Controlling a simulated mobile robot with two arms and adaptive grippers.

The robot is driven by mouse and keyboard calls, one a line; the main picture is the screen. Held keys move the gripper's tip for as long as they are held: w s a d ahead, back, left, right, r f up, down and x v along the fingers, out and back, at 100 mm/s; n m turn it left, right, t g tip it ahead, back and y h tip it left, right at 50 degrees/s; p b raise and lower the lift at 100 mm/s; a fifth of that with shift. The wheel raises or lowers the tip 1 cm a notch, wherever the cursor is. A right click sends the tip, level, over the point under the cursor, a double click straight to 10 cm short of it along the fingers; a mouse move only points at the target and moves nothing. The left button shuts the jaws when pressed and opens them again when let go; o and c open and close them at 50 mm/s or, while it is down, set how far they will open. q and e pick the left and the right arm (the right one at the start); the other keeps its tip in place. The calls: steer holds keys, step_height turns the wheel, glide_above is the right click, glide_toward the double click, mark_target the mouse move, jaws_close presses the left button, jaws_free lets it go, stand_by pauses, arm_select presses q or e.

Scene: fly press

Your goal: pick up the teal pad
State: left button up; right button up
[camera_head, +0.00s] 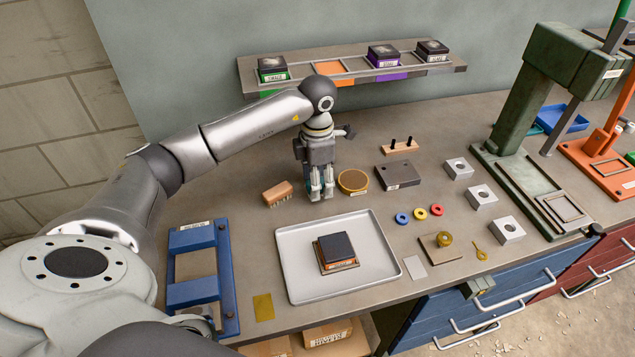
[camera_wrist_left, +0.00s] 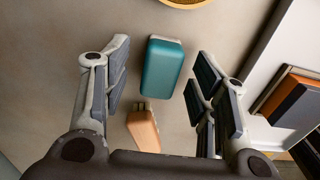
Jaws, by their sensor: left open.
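The teal pad (camera_wrist_left: 163,68) lies on the bench in the left wrist view, a rounded block with a pale end edge. It sits between the spread fingers of my left gripper (camera_wrist_left: 165,85), apart from both. In the head view my left gripper (camera_head: 322,190) points down over the bench and hides most or all of the pad. My left gripper is open and empty. My right gripper is not in view.
A wooden brush (camera_head: 278,192) lies just left of the gripper, and a round yellow-rimmed disc (camera_head: 353,181) just right. A white tray (camera_head: 300,285) holding a dark block (camera_head: 336,250) stands in front. A blue frame (camera_head: 228,270) is at left.

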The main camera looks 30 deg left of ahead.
arm_select(q)
steer(key=shift+f, duration=0.6)
steer(key=c, duration=1.1)
steer(key=shift+r, duration=0.1)
steer(key=shift+r+b, duration=0.35)
steer(key=shift+r, duration=0.1)
steer(key=s+d+r+b, duration=0.1)
steer(key=s+d+r, duration=0.1)
steer(key=d+r, duration=0.2)
steer(key=s+d+r+b, duration=0.1)
steer(key=s+d+r, duration=0.1)
steer(key=d+r, duration=0.2)
steer(key=s+d+r, duration=0.3)
steer(key=d+r, duration=0.1)
steer(key=shift+d+b, duration=0.1)
steer(key=shift+b, duration=0.3)
